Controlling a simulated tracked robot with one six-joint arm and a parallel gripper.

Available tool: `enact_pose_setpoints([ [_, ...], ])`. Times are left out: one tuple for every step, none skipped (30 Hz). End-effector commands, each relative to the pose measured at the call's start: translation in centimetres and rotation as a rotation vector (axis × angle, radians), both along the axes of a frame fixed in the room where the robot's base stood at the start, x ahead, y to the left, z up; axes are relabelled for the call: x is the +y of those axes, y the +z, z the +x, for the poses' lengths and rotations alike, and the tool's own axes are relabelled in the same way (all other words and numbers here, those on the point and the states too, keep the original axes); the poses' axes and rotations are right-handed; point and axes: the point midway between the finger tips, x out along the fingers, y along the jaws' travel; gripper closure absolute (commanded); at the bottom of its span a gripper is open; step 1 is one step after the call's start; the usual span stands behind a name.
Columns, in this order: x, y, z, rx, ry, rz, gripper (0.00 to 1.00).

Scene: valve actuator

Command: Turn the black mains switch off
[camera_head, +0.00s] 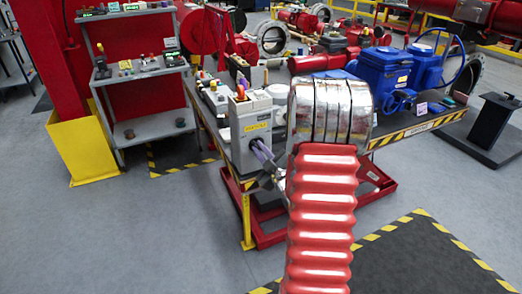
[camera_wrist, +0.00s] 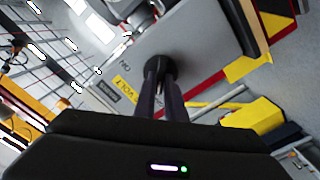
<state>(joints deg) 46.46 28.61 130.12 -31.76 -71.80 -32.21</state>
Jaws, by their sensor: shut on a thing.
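The black round mains switch (camera_wrist: 159,63) sits on the front face of a grey box (camera_wrist: 197,50) with a yellow label in the wrist view. My gripper (camera_wrist: 160,78) is shut on the switch, its two dark fingers reaching straight to it and covering part of it. In the head view the grey box (camera_head: 251,121) stands at the table's left front corner. My gripper (camera_head: 259,150) meets its front face from the right, and the switch is mostly hidden there. The switch's exact angle cannot be told.
My red ribbed arm cover hides part of the table in the head view. Blue actuators (camera_head: 384,69) stand on the table's right side. A grey shelf rack (camera_head: 146,72) and a yellow-based red post (camera_head: 87,151) stand at left. The floor in front is clear.

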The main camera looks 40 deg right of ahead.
Motion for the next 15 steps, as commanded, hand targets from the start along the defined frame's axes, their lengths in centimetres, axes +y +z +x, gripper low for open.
enact_pose_setpoints([
  [0.03, -0.51, -0.20, 0.010, -0.002, 0.006, 1.00],
  [0.03, -0.51, -0.20, 0.011, -0.003, 0.006, 1.00],
  [0.03, -0.52, -0.20, 0.011, -0.003, 0.006, 1.00],
  [0.03, -0.52, -0.20, 0.011, -0.003, 0.006, 1.00],
  [0.04, -0.53, -0.20, 0.011, -0.002, 0.007, 1.00],
  [0.05, -0.54, -0.19, 0.011, -0.002, 0.007, 1.00],
  [0.05, -0.54, -0.19, 0.011, -0.002, 0.007, 1.00],
  [0.06, -0.55, -0.20, 0.011, -0.002, 0.007, 1.00],
  [0.06, -0.56, -0.20, 0.011, -0.002, 0.007, 0.89],
  [0.06, -0.56, -0.20, 0.011, -0.002, 0.007, 0.86],
  [0.06, -0.54, -0.19, 0.011, -0.002, 0.007, 0.84],
  [0.06, -0.49, -0.17, 0.010, -0.002, 0.007, 0.81],
  [0.06, -0.45, -0.16, 0.009, -0.002, 0.007, 0.79],
  [0.06, -0.42, -0.14, 0.009, -0.001, 0.006, 0.77],
  [0.06, -0.37, -0.12, 0.007, -0.001, 0.005, 0.74],
])
